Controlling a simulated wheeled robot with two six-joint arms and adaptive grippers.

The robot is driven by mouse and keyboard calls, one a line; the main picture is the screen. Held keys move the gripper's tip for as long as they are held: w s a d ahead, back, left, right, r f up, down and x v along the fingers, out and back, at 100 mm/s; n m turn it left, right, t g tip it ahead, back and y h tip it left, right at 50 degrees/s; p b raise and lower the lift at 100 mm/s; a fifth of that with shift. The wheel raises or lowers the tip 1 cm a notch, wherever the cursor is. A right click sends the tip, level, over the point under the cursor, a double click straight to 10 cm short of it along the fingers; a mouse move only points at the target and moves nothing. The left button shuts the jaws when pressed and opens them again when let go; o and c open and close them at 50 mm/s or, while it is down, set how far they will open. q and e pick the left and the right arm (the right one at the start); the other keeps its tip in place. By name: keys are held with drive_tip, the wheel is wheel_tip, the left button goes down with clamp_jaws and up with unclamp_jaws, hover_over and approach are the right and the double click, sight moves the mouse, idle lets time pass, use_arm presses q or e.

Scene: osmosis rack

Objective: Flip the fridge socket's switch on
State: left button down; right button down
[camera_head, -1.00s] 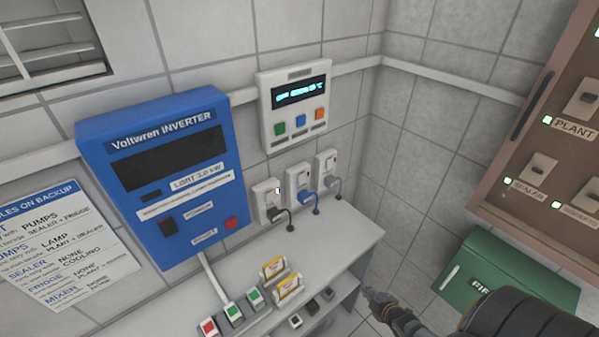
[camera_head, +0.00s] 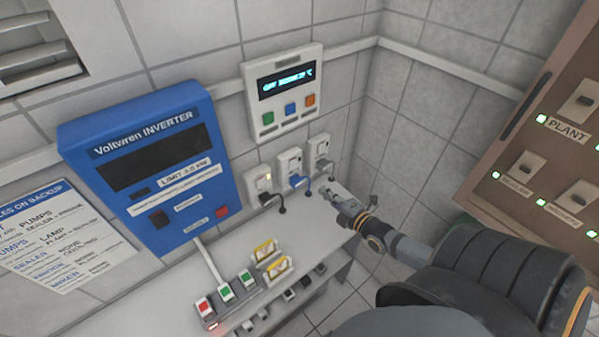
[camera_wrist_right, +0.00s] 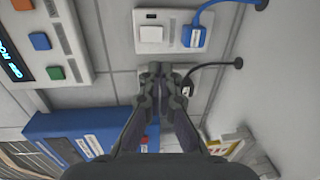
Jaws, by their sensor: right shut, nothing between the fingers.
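Three wall sockets sit in a row above the counter: one with a black plug (camera_head: 264,196), one with a blue plug (camera_head: 297,181) and one with a grey plug (camera_head: 325,162). I cannot read which is the fridge's. The black-plug socket shows a small bright spot by its switch. My right gripper (camera_head: 331,195) is shut and empty, over the counter, right of the sockets in the head view. In the right wrist view its fingertips (camera_wrist_right: 163,70) partly cover the black-plug socket; the blue-plug socket (camera_wrist_right: 172,17) with its white switch shows above. Contact cannot be told. My left gripper is out of view.
A blue inverter (camera_head: 150,180) hangs left of the sockets, and a white control panel (camera_head: 287,92) with coloured buttons above them. A brown breaker cabinet (camera_head: 500,170) is at right.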

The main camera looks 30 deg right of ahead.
approach(295, 168)
drive_tip(key=w+b, duration=0.2)
drive_tip(key=b, duration=0.2)
drive_tip(key=w+b, duration=0.2)
drive_tip(key=b, duration=0.2)
drive_tip(key=w+b, duration=0.2)
drive_tip(key=b, duration=0.3)
drive_tip(key=shift+w+a+f, duration=0.35)
drive_tip(key=shift+w, duration=0.05)
drive_tip(key=shift+w+f+b, duration=0.1)
drive_tip(key=shift+w+b, duration=0.2)
drive_tip(key=shift+b, duration=0.85)
drive_tip(key=shift+f, duration=0.15)
